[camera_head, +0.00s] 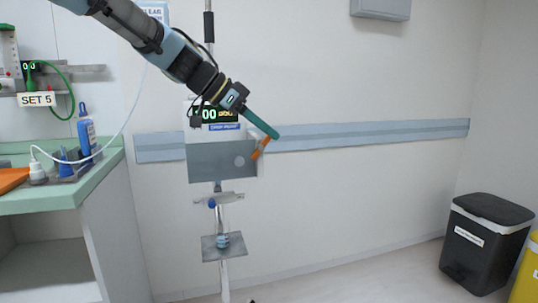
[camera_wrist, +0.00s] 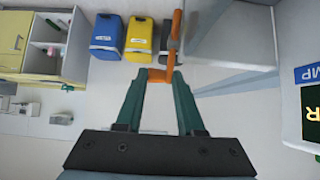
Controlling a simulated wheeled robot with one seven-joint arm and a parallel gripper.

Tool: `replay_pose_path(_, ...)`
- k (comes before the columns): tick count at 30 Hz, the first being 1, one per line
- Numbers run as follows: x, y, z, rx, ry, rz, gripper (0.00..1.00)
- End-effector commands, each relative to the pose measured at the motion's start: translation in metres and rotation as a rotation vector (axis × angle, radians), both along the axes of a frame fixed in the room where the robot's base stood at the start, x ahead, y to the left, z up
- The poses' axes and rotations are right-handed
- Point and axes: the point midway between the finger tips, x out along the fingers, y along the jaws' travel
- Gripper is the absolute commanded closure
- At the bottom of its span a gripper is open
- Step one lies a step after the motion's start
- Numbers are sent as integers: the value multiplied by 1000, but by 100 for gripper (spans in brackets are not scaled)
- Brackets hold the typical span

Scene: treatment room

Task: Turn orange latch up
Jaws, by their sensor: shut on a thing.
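The orange latch (camera_head: 261,148) is on the right side of the grey pump (camera_head: 222,161), which is mounted on a pole. In the head view the latch is tilted, with its upper end at my fingertips and its lower end by the pump's side. My gripper (camera_head: 277,136) reaches down from the upper left with teal fingers. In the wrist view my gripper (camera_wrist: 159,75) is shut on the outer end of the orange latch (camera_wrist: 175,28), which sits between the fingertips. The pump body (camera_wrist: 225,38) is beside the latch there.
A green-topped counter (camera_head: 75,190) with bottles stands at the left. A small tray (camera_head: 210,253) is lower on the pole. A black bin (camera_head: 485,240) and a yellow bin (camera_head: 527,275) stand at the far right.

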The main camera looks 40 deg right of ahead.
Motion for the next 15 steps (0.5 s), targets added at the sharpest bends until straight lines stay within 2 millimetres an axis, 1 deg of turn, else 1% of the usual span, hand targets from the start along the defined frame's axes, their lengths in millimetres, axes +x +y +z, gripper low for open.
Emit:
replay_pose_path(1,-6,2,-14,-16,19,-14,100)
replay_pose_path(15,-3,13,-15,-253,108,-17,100)
